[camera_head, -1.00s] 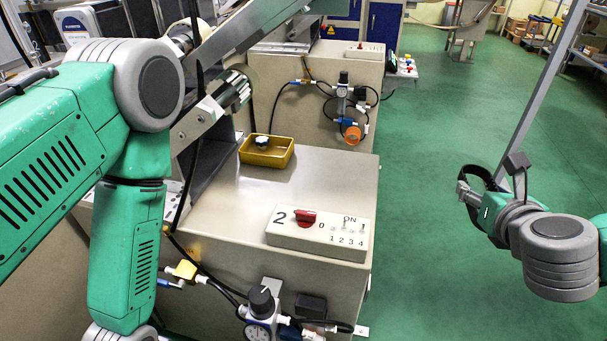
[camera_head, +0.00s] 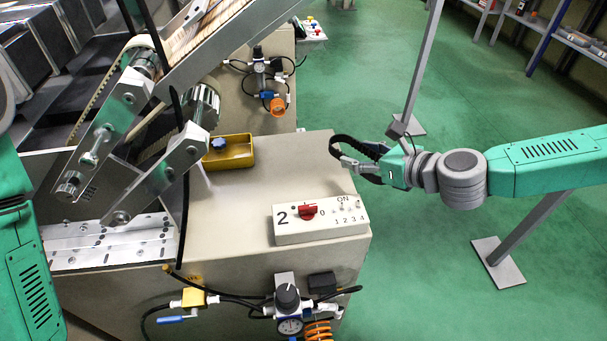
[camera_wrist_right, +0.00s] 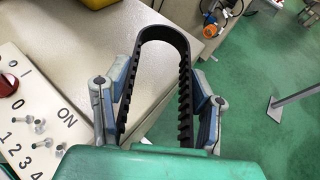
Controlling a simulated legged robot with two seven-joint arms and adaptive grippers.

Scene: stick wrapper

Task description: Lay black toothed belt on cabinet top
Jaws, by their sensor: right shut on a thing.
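The black toothed belt (camera_head: 347,142) is a loop held in my right gripper (camera_head: 364,165), at the right edge of the cabinet top (camera_head: 238,200) in the head view. In the right wrist view the belt (camera_wrist_right: 186,90) forms an arch between the two fingers of the gripper (camera_wrist_right: 158,78), teeth facing inward, its round end pointing ahead. The cabinet top (camera_wrist_right: 52,58) shows beneath and to the left. I cannot tell whether the belt touches it. My left gripper is out of view.
A switch box (camera_head: 320,222) with a red knob sits on the cabinet's front right. A yellow tray (camera_head: 229,153) sits at the back. Metal rollers and brackets (camera_head: 185,160) stand on the left. The cabinet top between tray and switch box is clear.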

